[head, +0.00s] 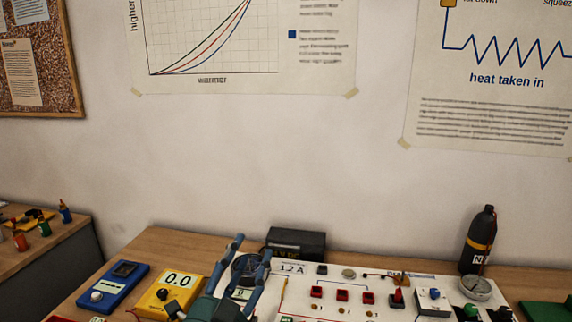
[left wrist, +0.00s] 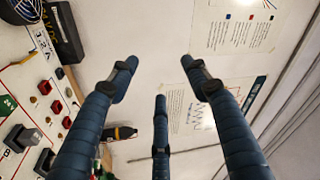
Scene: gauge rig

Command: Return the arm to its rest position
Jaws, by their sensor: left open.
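My left gripper (head: 253,246) rises from the bottom edge in the head view, over the left part of the rig panel. Its blue fingers point up and stand apart. In the left wrist view the gripper (left wrist: 158,80) shows three spread fingers with nothing between them. The white rig panel (head: 300,273) lies on the wooden table, with red, black, blue and green fittings on it. It also shows at the left of the left wrist view (left wrist: 20,90). My right gripper is not in view.
A blue meter (head: 125,270) and a yellow meter (head: 160,306) reading 0.0 lie left of the gripper. A black box (head: 296,243) stands behind the panel. A dark bottle (head: 479,240) with a yellow band stands at the right. The wall behind has posters; the air before it is clear.

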